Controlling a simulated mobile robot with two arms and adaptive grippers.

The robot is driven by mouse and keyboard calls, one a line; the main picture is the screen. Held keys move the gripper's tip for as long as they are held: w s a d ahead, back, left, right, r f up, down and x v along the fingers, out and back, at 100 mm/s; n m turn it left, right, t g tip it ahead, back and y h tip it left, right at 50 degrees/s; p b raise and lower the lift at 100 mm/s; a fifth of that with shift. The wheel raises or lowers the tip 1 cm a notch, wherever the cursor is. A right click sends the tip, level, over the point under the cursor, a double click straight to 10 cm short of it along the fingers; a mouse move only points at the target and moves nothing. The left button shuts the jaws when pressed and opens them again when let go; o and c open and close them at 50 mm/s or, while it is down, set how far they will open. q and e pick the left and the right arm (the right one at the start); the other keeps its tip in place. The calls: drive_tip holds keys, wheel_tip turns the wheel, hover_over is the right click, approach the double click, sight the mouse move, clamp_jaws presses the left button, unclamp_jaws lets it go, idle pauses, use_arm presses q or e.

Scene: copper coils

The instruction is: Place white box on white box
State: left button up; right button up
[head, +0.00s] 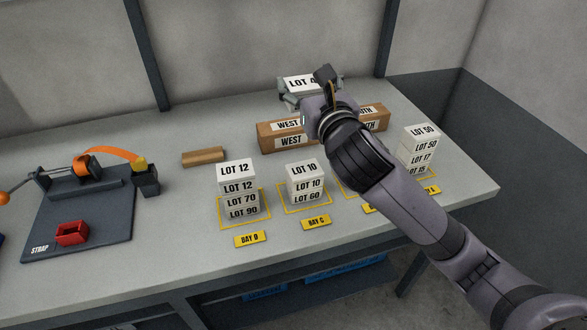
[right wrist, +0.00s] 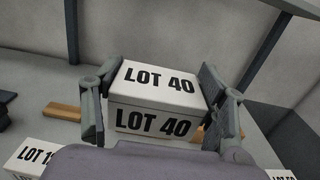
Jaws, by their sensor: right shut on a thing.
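My right gripper (head: 308,92) is shut on a white box marked LOT 40 (right wrist: 156,100), gripped by its sides and raised above the back of the table. Its top shows in the head view (head: 297,84). White boxes stand in stacks: LOT 12 (head: 236,172) on LOT 70 on LOT 90 at BAY D; LOT 10 (head: 305,170) on LOT 60 at BAY C; LOT 50 (head: 421,133) on LOT 17 on LOT 15 at the right. Between the last two, my arm hides most of another yellow-outlined bay. My left gripper is not in view.
Brown cartons marked WEST (head: 290,142) and one ending in TH stand behind the stacks. A wooden block (head: 203,157) lies left of them. A dark STRAP board (head: 80,225) with an orange strap and red tray (head: 72,234) is at the left.

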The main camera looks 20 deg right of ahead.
wheel_tip(320, 180, down, 13)
drive_tip(key=shift+d+r+b, duration=0.1)
drive_tip(key=shift+b, duration=0.95)
drive_tip(key=shift+f, duration=0.6)
wheel_tip(320, 180, down, 4)
drive_tip(key=shift+r+b, duration=0.2)
drive_tip(key=shift+b, duration=0.35)
drive_tip(key=shift+f, duration=0.2)
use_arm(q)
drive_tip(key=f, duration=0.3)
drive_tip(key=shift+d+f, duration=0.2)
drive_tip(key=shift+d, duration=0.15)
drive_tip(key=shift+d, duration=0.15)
use_arm(e)
drive_tip(key=shift+f, duration=0.1)
drive_tip(key=o, duration=1.3)
